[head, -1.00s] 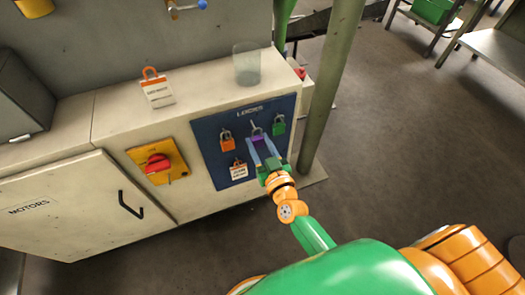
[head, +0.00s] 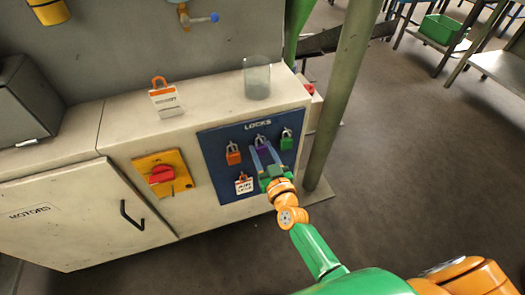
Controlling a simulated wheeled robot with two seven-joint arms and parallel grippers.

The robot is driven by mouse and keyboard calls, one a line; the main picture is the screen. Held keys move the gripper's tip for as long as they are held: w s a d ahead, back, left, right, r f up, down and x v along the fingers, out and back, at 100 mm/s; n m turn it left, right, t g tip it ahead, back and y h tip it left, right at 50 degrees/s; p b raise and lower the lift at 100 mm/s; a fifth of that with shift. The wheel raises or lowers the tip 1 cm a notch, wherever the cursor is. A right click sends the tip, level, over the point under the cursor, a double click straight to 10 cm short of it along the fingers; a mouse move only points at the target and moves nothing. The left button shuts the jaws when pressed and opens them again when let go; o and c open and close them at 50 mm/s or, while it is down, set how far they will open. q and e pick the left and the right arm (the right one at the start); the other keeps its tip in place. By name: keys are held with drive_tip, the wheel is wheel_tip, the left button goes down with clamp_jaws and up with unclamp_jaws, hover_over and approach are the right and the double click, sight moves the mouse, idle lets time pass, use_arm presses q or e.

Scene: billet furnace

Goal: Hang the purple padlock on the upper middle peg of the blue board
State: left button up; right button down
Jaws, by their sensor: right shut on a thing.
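The blue board (head: 215,148), lettered LOCKS, is on the front of the pale cabinet. The purple padlock (head: 264,146) is at the board's upper middle, with its shackle up at the upper middle peg. I cannot tell whether the shackle is over the peg. My right gripper (head: 263,150) is shut on the purple padlock, reaching up from below right. An orange padlock (head: 233,157) hangs at the upper left and a green padlock (head: 287,143) at the upper right. A white tag with an orange top (head: 244,186) hangs lower on the board. My left gripper is not in view.
A yellow plate with a red rotary switch (head: 162,174) is left of the board. A clear cup (head: 257,80) and an orange-topped tag (head: 166,101) stand on the cabinet top. A green-grey post (head: 343,100) rises close to the right of the board.

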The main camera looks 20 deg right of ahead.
drive_tip(key=shift+c, duration=1.4)
unclamp_jaws()
